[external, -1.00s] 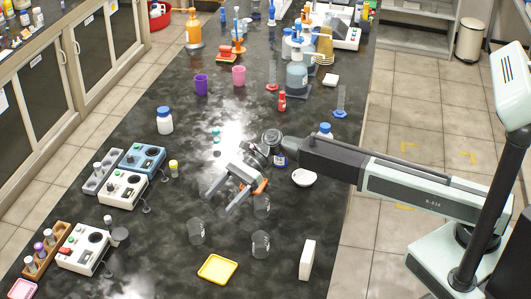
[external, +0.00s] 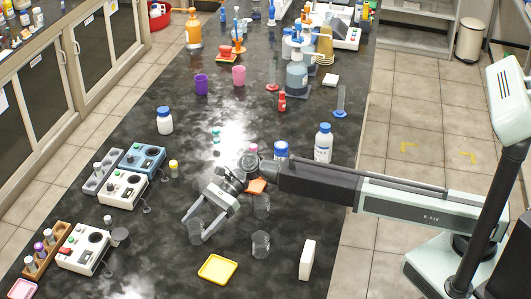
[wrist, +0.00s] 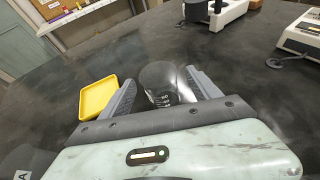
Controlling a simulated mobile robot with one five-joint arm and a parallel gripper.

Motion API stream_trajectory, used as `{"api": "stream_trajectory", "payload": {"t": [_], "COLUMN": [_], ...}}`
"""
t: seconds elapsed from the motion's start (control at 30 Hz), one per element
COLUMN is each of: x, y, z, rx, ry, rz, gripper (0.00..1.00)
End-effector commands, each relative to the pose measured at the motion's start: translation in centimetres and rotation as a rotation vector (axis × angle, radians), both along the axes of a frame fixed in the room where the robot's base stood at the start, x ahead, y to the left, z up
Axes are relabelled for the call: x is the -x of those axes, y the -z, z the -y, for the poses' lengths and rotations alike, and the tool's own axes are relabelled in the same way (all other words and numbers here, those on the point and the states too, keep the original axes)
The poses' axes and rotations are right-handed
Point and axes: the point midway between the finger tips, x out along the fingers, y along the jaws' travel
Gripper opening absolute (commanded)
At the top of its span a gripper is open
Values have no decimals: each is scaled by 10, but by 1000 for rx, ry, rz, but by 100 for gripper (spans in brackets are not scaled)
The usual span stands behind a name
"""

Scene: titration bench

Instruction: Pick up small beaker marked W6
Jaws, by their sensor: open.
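Several small clear glass beakers stand on the dark bench: one at the left (external: 194,233), one further back (external: 262,205) and one at the front right (external: 261,245). My gripper (external: 198,225) is open and low at the left beaker, its fingers on either side. In the wrist view a beaker (wrist: 159,86) with white print stands between the two grey fingers (wrist: 158,80), close to the palm. I cannot read the print well enough to tell whether it says W6. Contact with the fingers cannot be told.
A yellow tray (external: 217,268) lies in front of the beakers and also shows at left in the wrist view (wrist: 97,97). A white upright block (external: 307,259) stands to the right. White-and-black bench instruments (external: 84,251) stand at the left.

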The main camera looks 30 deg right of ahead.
Motion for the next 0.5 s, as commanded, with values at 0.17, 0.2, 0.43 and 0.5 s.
{"api": "stream_trajectory", "payload": {"t": [0.17, 0.2, 0.43, 0.5], "x": [4, 4, 4, 4], "y": [7, 7, 6, 6], "z": [-14, -14, -13, -13], "rx": [1, 0, 0, 0], "ry": [0, 0, 0, 0], "rz": [0, 0, 0, 0], "gripper": [72, 72, 33, 13]}}
